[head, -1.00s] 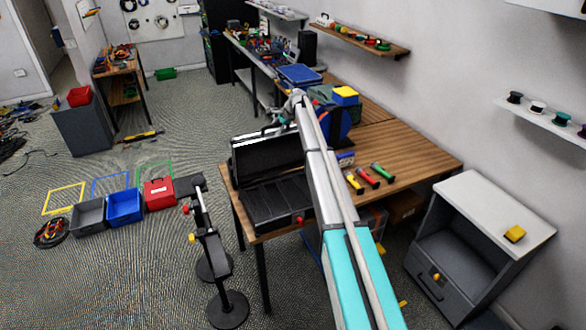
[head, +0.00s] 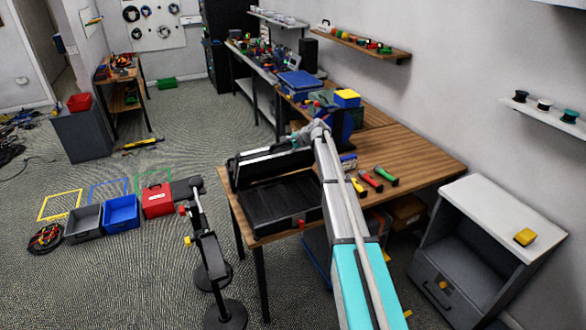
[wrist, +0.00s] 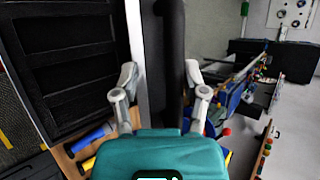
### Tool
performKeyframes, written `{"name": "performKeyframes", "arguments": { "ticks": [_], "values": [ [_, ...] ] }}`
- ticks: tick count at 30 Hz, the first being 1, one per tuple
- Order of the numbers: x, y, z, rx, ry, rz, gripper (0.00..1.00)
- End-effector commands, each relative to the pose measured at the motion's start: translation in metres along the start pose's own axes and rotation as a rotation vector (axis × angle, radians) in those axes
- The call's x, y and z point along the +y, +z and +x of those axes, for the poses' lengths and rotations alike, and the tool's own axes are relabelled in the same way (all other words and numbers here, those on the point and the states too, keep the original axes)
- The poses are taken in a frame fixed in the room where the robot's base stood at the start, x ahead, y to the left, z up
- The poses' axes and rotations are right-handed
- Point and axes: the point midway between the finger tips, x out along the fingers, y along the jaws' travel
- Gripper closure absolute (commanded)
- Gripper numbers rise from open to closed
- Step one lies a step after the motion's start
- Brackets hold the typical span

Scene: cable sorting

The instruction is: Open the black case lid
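The black case (head: 283,238) sits on the front left of the wooden table, its compartmented base exposed. Its lid (head: 272,163) is raised at the rear and leans back. In the head view my gripper (head: 310,131) is at the lid's upper right edge. In the wrist view the lid edge (wrist: 153,70) and a dark handle-like bar (wrist: 174,50) run between the spread fingers of my gripper (wrist: 160,68). The fingers straddle the lid edge and do not look closed on it. Contact cannot be told. The compartmented case interior (wrist: 75,65) fills the left of that view.
Red, yellow and green handled tools (head: 372,180) lie right of the case. A yellow-topped blue item (head: 347,98) stands behind my gripper. Grey, blue and red bins (head: 122,212) are on the floor at left.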

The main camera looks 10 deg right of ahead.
Motion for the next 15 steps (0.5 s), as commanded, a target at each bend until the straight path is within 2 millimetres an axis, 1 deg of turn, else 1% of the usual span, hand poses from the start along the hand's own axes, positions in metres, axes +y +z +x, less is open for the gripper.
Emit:
{"name": "performKeyframes", "arguments": {
  "ticks": [1, 15],
  "values": [
    [0.01, 0.001, 0.0, -0.001, -0.013, -0.005, 0.43],
    [0.047, 0.004, -0.007, -0.001, -0.126, -0.052, 0.43]
  ]
}}
